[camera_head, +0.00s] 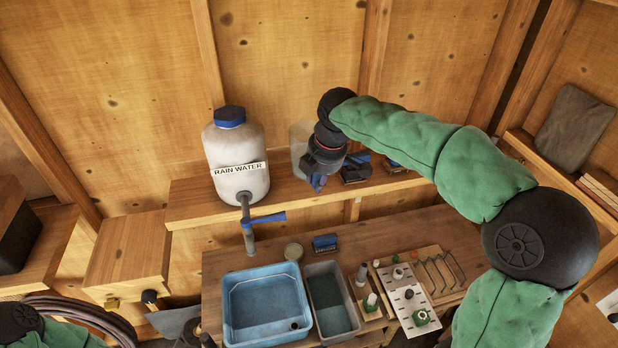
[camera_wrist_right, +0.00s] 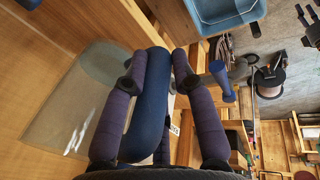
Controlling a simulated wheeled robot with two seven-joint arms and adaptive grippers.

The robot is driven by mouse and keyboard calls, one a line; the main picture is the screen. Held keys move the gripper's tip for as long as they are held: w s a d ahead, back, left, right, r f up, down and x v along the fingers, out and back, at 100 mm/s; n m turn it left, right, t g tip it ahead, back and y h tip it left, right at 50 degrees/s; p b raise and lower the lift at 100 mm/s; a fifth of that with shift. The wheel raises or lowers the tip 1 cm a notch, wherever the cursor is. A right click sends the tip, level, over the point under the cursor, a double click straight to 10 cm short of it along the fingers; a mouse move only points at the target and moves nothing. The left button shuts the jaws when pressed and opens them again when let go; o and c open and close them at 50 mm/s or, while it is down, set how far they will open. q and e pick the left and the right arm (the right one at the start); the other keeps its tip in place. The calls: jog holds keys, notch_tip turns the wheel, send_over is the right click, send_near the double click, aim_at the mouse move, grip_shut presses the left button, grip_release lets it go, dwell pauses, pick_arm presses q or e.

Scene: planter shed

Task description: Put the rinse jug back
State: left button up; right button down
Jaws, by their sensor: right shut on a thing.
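The rinse jug is clear and pale with a blue handle. In the head view the jug (camera_head: 298,142) is upright at the back shelf, right of the rain water tank, partly behind my right gripper (camera_head: 317,182). I cannot tell whether its base touches the shelf. In the right wrist view the jug (camera_wrist_right: 75,105) is at the left, and its blue handle (camera_wrist_right: 149,105) lies between the fingers of my right gripper (camera_wrist_right: 160,62), which is shut on it. My left gripper is out of view.
The rain water tank (camera_head: 237,165) stands on the shelf (camera_head: 190,203), its tap over the bench. Dark blue-and-black items (camera_head: 355,168) sit right of my gripper. Below are a blue basin (camera_head: 228,310), a grey tub (camera_head: 322,268) and a tool board (camera_head: 408,305).

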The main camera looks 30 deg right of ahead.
jog(key=w, duration=0.1)
jog(key=w+d+f, duration=0.1)
jog(key=w, duration=0.1)
jog(key=w+d+f+p, duration=0.1)
jog(key=w, duration=0.1)
jog(key=shift+w+f, duration=0.1)
jog(key=shift+f, duration=0.1)
jog(key=w+f, duration=0.1)
jog(key=f, duration=0.1)
jog(key=w+d+f, duration=0.1)
jog(key=w, duration=0.1)
jog(key=w+d+f, duration=0.1)
jog(key=f, duration=0.1)
jog(key=shift+w+f+p, duration=0.25)
jog(key=shift+f+p, duration=0.1)
jog(key=shift+p, duration=0.05)
jog(key=x, duration=0.3)
jog(key=shift+s+p, duration=0.25)
jog(key=shift+p, duration=0.1)
jog(key=shift+f, duration=0.25)
jog(key=shift+f, duration=0.1)
jog(key=c, duration=1)
grip_release()
